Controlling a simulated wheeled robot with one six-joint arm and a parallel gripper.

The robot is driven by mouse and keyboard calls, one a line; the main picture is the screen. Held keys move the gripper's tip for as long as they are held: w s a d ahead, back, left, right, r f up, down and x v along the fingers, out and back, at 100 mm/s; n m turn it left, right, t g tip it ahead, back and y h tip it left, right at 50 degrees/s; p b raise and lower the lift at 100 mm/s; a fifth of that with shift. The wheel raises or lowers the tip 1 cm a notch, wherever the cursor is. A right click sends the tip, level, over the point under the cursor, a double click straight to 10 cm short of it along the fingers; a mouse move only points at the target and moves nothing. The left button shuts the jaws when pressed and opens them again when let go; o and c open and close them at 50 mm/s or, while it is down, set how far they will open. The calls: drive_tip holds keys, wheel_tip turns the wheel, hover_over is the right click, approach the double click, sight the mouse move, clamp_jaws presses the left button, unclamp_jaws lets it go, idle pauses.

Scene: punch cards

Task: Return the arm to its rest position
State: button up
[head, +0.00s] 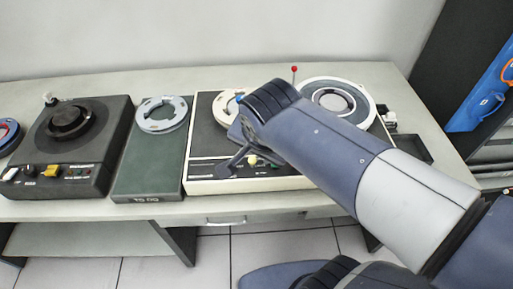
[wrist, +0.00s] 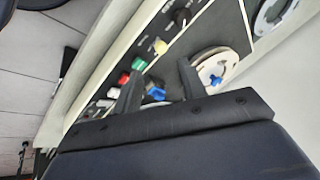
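My arm reaches from the lower right of the head view over a cream-framed tape machine (head: 203,168). My gripper (head: 232,160) hangs over the machine's front left, partly hidden behind my wrist. In the wrist view my gripper (wrist: 160,68) shows two dark fingers set apart, with nothing visible held between them. Past the fingers are a control panel with a green button (wrist: 139,64), a red button (wrist: 124,78) and a cream knob (wrist: 160,46). A white reel (wrist: 232,65) lies beyond the right finger. Whether the fingers touch the machine cannot be told.
A green stand (head: 150,175) with a pale ring (head: 161,114) stands left of the machine, beside a black device (head: 75,150). A red-tipped lever (head: 294,70) rises behind my wrist. The table (head: 350,75) has a dark tray (head: 412,149) at right.

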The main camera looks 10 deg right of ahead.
sight(253, 160)
drive_tip(key=b+x, duration=0.1)
drive_tip(key=x, duration=0.9)
drive_tip(key=shift+w+f, duration=0.2)
drive_tip(key=shift+f, duration=0.2)
drive_tip(key=shift+w+r+p, duration=0.1)
drive_tip(key=shift+p, duration=0.2)
